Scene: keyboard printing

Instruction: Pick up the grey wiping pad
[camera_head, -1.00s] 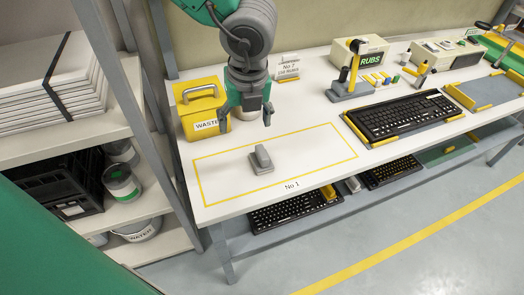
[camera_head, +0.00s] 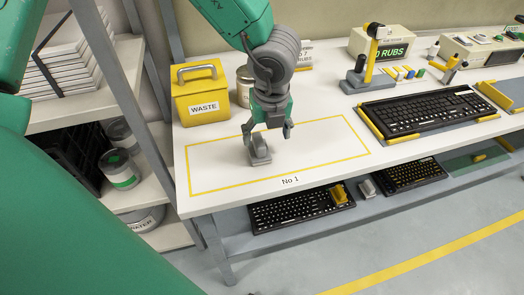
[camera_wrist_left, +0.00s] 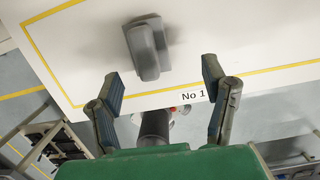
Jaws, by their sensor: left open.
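The grey wiping pad (camera_head: 259,153), a flat base with an upright grip, stands on the white bench inside the yellow-outlined area marked No 1. It also shows in the left wrist view (camera_wrist_left: 147,50), at the top just beyond the fingertips. My left gripper (camera_head: 268,130) points down over the pad, its fingers apart and empty. In the head view one finger overlaps the pad's upper left side; I cannot tell whether it touches. In the left wrist view the gripper (camera_wrist_left: 163,82) has the pad ahead, nearer the left finger. My right gripper is not in view.
A yellow WASTE box (camera_head: 202,98) and a metal can (camera_head: 244,88) stand behind the marked area. A black keyboard (camera_head: 420,113) in a holder lies to its right. More keyboards (camera_head: 298,208) sit on the lower shelf. A shelf post (camera_head: 130,90) rises at the left.

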